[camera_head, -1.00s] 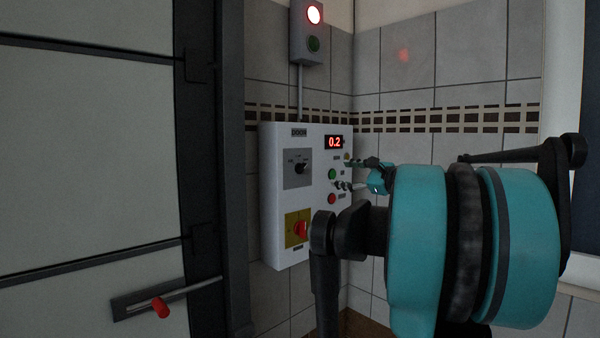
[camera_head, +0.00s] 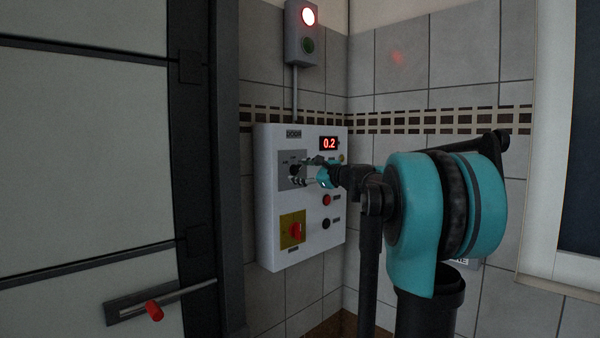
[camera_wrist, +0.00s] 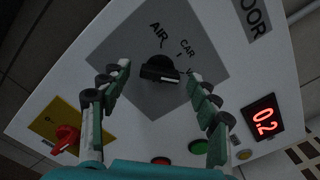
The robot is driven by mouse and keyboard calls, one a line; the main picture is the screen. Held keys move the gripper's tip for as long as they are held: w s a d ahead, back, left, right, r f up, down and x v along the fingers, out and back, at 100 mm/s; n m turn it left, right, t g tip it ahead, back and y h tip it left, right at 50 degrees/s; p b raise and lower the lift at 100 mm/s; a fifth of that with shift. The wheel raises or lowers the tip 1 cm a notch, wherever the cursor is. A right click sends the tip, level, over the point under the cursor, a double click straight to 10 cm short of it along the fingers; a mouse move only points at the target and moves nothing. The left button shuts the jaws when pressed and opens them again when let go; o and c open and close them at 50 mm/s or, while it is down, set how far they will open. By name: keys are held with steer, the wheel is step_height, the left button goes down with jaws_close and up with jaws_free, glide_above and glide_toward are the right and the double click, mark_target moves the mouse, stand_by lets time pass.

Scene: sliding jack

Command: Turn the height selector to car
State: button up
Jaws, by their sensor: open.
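The height selector is a black knob (camera_wrist: 160,70) on a grey square plate (camera_wrist: 140,100) on the white control box, with AIR and CAR printed above it in the wrist view. A third label at its right is partly hidden by a finger. The knob's bar lies roughly crosswise in that view; which label it points to I cannot tell. My gripper (camera_wrist: 157,76) is open, with one fingertip on each side of the knob; contact is not clear. In the head view my gripper (camera_head: 302,171) is at the grey plate and partly covers the knob.
The box has a red 0.2 display (camera_head: 329,143), a red button (camera_head: 327,200), a black button (camera_head: 326,223) and a red rotary switch (camera_head: 296,231) on a yellow plate. A lamp box (camera_head: 303,32) with a lit upper lamp hangs above. A door with a red-tipped handle (camera_head: 154,311) stands left.

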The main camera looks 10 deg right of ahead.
steer(key=shift+w+a, duration=0.3)
steer(key=shift+w, duration=0.05)
steer(key=c, duration=1.2)
steer(key=shift+o, duration=0.2)
steer(key=shift+n, duration=0.3)
steer(key=n, duration=0.4)
steer(key=shift+n, duration=2.6)
